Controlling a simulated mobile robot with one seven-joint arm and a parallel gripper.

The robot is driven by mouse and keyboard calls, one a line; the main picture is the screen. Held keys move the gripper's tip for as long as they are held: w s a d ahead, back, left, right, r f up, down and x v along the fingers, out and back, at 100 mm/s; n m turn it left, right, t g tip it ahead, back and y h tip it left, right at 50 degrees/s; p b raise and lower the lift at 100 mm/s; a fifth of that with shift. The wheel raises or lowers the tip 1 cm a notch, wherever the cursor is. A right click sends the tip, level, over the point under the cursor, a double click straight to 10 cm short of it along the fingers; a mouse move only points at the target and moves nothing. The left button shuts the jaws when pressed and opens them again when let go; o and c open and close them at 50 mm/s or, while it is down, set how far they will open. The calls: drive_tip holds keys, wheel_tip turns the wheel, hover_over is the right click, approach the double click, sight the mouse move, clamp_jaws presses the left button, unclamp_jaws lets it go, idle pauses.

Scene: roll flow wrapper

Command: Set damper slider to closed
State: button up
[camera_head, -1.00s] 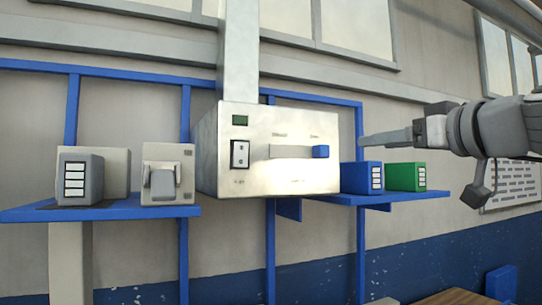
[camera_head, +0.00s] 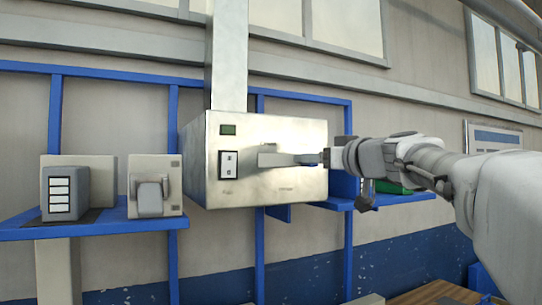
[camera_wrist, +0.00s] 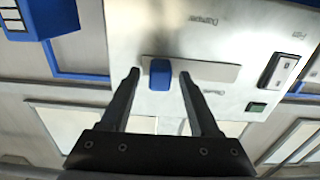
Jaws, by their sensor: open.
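The damper slider has a blue knob (camera_wrist: 160,76) on a pale horizontal track (camera_wrist: 215,72) on the front of a metal box. In the wrist view, which looks upside down, the knob sits near the track's left end. That is the right end in the head view, where my gripper largely hides the knob. My gripper (camera_head: 301,159) is open at the box front. In the wrist view its fingers stand one on each side of the knob, with a gap on both sides. The label lettering is too blurred to read for certain.
The metal box (camera_head: 262,190) also carries a black-framed switch (camera_head: 227,164) and a green display (camera_head: 228,130). Grey devices stand on the blue left shelf (camera_head: 95,228). A blue box (camera_wrist: 40,18) and a green box (camera_head: 395,189) stand on the right shelf, partly behind my arm.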

clamp_jaws()
idle(0.3)
idle(1.1)
